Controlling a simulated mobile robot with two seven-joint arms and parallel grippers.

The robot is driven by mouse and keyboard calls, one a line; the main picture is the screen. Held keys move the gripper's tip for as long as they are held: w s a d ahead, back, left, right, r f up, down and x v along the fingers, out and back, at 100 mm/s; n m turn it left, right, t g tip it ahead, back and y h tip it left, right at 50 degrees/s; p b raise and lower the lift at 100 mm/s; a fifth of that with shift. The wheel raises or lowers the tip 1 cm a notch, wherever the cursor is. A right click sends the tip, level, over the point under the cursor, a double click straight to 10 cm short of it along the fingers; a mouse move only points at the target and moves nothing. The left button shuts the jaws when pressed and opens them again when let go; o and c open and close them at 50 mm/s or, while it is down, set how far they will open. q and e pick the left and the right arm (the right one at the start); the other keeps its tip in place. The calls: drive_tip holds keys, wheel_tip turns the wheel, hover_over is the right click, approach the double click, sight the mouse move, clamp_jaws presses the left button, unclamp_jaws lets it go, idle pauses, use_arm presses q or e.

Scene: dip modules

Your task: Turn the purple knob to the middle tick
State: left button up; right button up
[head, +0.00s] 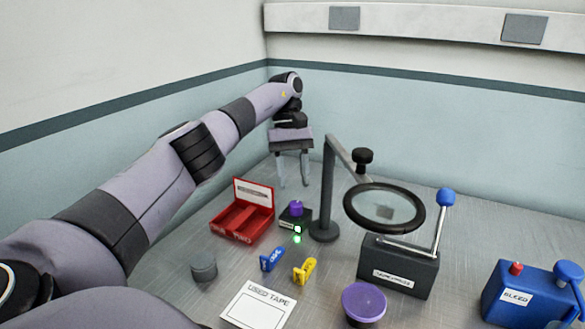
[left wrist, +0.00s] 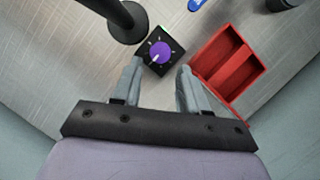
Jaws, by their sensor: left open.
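The purple knob (head: 296,206) sits on top of a small black box (head: 290,222) on the metal bench. In the left wrist view the knob (left wrist: 161,51) shows from above on its black box (left wrist: 176,63), with white ticks around it. Its pale pointer mark appears to aim down and left in that picture; I cannot tell which tick it meets. My left gripper (head: 292,183) points down, open and empty, above and just behind the knob. In the left wrist view its fingers (left wrist: 160,72) are apart, with the knob beyond the gap between their tips. My right gripper is out of view.
A red open box (head: 243,228) stands left of the knob box. The magnifier stand's base (head: 324,232) is close on its right. Blue (head: 271,259) and yellow (head: 305,271) pieces lie in front. A lever box (head: 398,272) and a purple-lidded jar (head: 363,304) stand further right.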

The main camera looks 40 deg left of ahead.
use_arm(q)
drive_tip(key=shift+v, duration=0.95)
